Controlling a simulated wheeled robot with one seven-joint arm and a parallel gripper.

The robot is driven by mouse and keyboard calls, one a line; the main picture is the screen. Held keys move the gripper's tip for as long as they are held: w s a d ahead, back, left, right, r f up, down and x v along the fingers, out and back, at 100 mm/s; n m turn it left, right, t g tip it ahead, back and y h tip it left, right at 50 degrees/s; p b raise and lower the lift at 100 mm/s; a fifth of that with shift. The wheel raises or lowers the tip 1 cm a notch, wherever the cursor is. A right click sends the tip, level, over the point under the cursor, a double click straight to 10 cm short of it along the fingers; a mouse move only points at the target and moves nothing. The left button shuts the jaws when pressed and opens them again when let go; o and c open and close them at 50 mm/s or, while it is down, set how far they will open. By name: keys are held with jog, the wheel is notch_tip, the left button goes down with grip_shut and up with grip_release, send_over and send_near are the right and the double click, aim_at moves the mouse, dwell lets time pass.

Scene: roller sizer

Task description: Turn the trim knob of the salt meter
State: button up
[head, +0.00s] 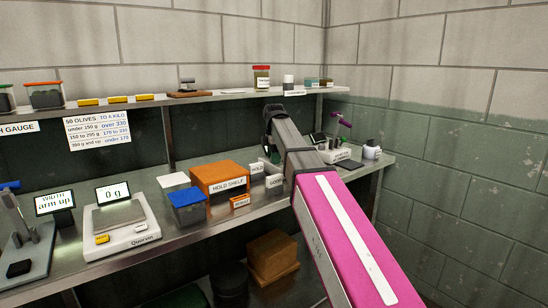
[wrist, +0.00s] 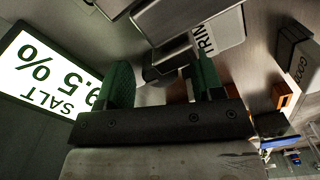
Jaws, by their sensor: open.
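The salt meter's lit screen (wrist: 45,72) fills the left of the wrist view, reading "SALT" and what looks like 9.5 %, upside down. A pale plate lettered "TRIM" (wrist: 218,35) stands at the top. Grey and dark blocky parts (wrist: 168,52) beside this plate lie ahead of the fingers; I cannot tell which is the trim knob. My gripper (wrist: 163,75) is open, its green fingers apart on either side of these parts. Contact cannot be told. In the head view, my arm reaches over the bench's right part and hides much of the gripper and meter.
A "GOOD" sign (wrist: 298,62) stands right of the gripper in the wrist view. In the head view are an orange hold shelf box (head: 218,178), blue bin (head: 187,207), scale (head: 120,225) and white jar (head: 372,150). An upper shelf (head: 215,95) and the corner wall bound the space.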

jog(key=c, duration=0.9)
jog(key=m, duration=0.5)
jog(key=o, duration=0.9)
notch_tip(320, 180, up, 9)
jog(key=shift+w+r, duration=0.1)
jog(key=shift+r, duration=0.85)
